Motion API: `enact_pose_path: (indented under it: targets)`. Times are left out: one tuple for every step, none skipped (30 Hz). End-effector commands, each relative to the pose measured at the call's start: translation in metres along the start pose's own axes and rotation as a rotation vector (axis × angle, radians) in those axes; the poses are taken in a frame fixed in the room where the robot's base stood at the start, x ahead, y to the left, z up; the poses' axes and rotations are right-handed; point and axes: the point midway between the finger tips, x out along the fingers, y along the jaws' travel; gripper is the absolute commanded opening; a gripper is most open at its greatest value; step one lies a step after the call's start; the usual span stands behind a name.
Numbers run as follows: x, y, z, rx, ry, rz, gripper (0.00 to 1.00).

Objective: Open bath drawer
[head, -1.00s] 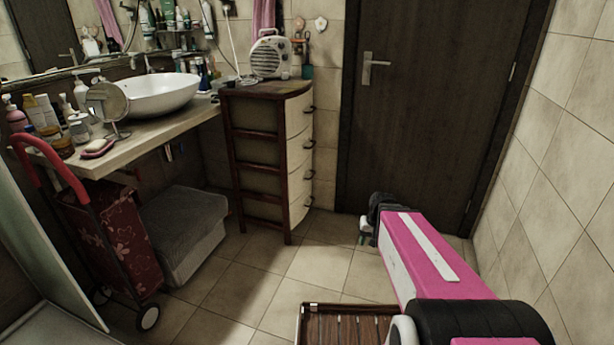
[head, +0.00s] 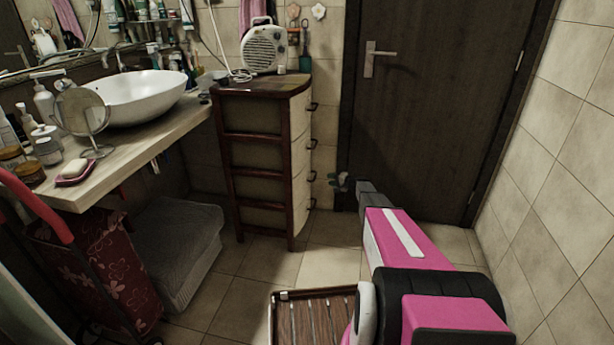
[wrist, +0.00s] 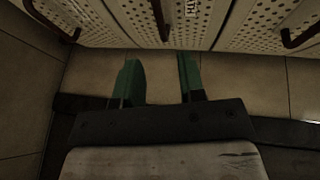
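The bath drawer unit (head: 262,150) is a dark brown wooden cabinet with cream drawer fronts stacked on its right side, each with a dark handle. The drawers look shut in the head view. In the wrist view the perforated drawer fronts (wrist: 250,22) run along the top, with a dark handle (wrist: 160,18) near the middle. My gripper (head: 342,182) is right of the lower drawers, at about their height. In the wrist view its two green fingers (wrist: 158,80) are apart with nothing between them, pointing at the drawer fronts and short of the handle.
A fan heater (head: 264,46) stands on the cabinet. A closed dark door (head: 430,100) is behind my gripper, with a tiled wall at right. A slatted wooden mat (head: 312,318) lies in front. A grey box (head: 178,245) and red trolley (head: 100,260) are at left.

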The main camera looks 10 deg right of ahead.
Motion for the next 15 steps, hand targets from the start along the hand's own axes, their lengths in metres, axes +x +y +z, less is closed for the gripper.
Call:
enact_pose_path:
  targets:
    - [0.001,0.001,-0.003,0.002,0.005,-0.005,0.37]
    - [0.002,0.001,-0.003,0.003,0.006,-0.006,0.37]
    - [0.004,0.001,-0.003,0.003,0.006,-0.007,0.37]
    - [0.005,0.000,-0.003,0.003,0.006,-0.007,0.37]
    - [0.007,0.000,-0.002,0.003,0.005,-0.006,0.37]
    - [0.011,0.000,-0.002,0.003,0.005,-0.006,0.37]
    - [0.014,0.001,-0.002,0.003,0.005,-0.006,0.37]
    - [0.017,0.001,-0.003,0.003,0.005,-0.006,0.37]
    - [0.022,0.001,-0.003,0.003,0.005,-0.005,0.37]
    - [0.026,0.001,-0.003,0.003,0.005,-0.005,0.37]
    - [0.031,0.001,-0.003,0.003,0.004,-0.005,0.37]
    - [0.038,0.001,-0.003,0.003,0.003,-0.005,0.37]
    - [0.043,0.001,-0.003,0.003,0.003,-0.005,0.37]
    - [0.049,0.001,-0.003,0.003,0.003,-0.005,0.37]
    - [0.056,0.001,-0.003,0.003,0.003,-0.005,0.37]
